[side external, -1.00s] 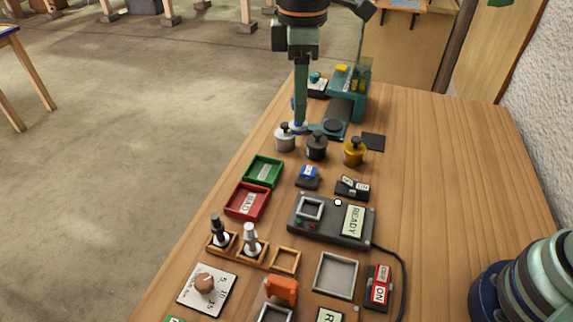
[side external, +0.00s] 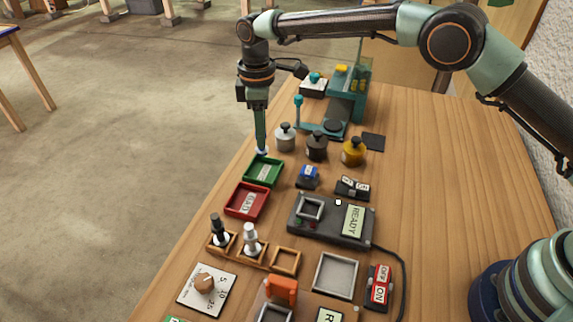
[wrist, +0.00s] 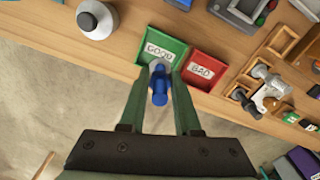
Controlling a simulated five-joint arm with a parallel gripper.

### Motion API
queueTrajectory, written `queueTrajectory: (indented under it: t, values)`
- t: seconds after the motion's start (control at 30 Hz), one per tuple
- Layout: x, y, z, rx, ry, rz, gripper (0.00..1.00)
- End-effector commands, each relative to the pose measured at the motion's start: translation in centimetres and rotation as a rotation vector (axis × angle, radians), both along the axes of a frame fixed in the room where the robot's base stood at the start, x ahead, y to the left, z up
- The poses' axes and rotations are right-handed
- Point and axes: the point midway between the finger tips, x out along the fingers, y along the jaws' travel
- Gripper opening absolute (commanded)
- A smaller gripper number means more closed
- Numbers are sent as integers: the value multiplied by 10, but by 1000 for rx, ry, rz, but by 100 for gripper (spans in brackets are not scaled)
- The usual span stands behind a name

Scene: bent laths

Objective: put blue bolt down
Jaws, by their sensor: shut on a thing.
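A blue bolt (wrist: 159,94) is between the two fingers of my gripper (wrist: 160,75) in the wrist view. My gripper is shut on it. In the side view my gripper (side external: 262,148) points down at the far edge of the green tray, and the bolt is mostly hidden there. The green tray (side external: 263,171), labelled GOOD in the wrist view (wrist: 177,48), lies just below the bolt. I cannot tell whether the bolt touches the tray. The red tray (side external: 246,201), labelled BAD in the wrist view (wrist: 212,84), lies beside it.
Silver (side external: 285,138), black (side external: 316,147) and yellow (side external: 353,153) knobbed weights stand close to the right of the gripper. A teal press (side external: 347,98) stands behind them. A READY box (side external: 331,221) lies nearer. The table's left edge is close to the trays.

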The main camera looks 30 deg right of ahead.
Motion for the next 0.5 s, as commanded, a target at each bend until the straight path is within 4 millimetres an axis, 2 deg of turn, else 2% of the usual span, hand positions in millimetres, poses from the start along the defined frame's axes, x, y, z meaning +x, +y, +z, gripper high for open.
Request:
queueTrajectory:
  t: [0.1, 0.27, 0.5]
  values:
    - [-1, 0, -18, -2, 3, 0, 0]
    - [-1, 0, -31, 0, 1, 0, 0]
    - [-1, 0, -61, 0, 1, 0, 0]
